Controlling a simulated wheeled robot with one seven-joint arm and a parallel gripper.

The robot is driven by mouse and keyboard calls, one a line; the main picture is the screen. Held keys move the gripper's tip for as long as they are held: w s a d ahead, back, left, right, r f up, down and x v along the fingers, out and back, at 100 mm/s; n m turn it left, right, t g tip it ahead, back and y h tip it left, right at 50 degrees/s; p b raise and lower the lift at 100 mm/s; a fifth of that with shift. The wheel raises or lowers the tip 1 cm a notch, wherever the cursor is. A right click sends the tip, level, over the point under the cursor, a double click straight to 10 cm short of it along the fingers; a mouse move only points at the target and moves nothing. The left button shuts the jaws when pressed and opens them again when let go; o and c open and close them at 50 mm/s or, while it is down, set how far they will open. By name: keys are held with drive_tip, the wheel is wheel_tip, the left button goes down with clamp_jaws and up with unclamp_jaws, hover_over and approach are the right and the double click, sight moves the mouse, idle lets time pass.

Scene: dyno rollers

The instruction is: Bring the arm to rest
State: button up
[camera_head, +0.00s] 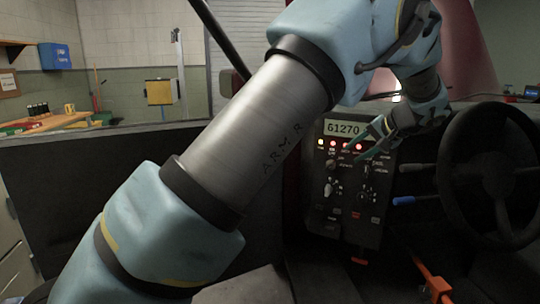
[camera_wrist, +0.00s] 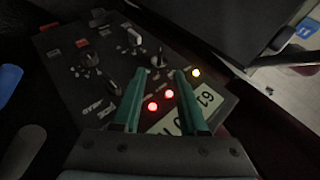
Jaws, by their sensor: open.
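My gripper (camera_head: 372,142) is in front of the upper part of a black control panel (camera_head: 345,232). In the wrist view my gripper (camera_wrist: 163,72) has its two green fingers apart, with nothing between them but the panel (camera_wrist: 75,70) behind. The panel has a display (camera_head: 345,128) reading 61270, a row of lit lamps below it, and several knobs and switches. My arm crosses the head view from lower left to upper right. I cannot tell whether the fingertips touch the panel.
A black steering wheel (camera_head: 491,175) stands right of the panel, with a blue-tipped lever (camera_head: 404,201) between them. An orange-red handle (camera_head: 432,280) is below. A dark partition (camera_head: 85,190) is on the left, with a workbench, blue box (camera_head: 55,57) and yellow box (camera_head: 159,92) beyond.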

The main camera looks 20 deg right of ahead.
drive_tip(key=w+a+f+n+g+p, duration=0.1)
drive_tip(key=w+a+n+g+p, duration=0.15)
drive_tip(key=a, duration=0.95)
drive_tip(key=w+a+f+n+g+p, duration=0.1)
drive_tip(key=w+a+g+p, duration=0.15)
drive_tip(key=a, duration=1.05)
drive_tip(key=s+a+n+g+h+p, duration=0.1)
drive_tip(key=s+a+n+p, duration=0.1)
drive_tip(key=s+a, duration=0.6)
drive_tip(key=s+a+n+g+h+p, duration=0.1)
drive_tip(key=s+a+n+h+p, duration=0.1)
drive_tip(key=s+a, duration=0.6)
drive_tip(key=a+n, duration=0.1)
drive_tip(key=a, duration=0.6)
drive_tip(key=shift+a+g, duration=0.25)
drive_tip(key=shift+g, duration=0.15)
drive_tip(key=shift+n, duration=0.25)
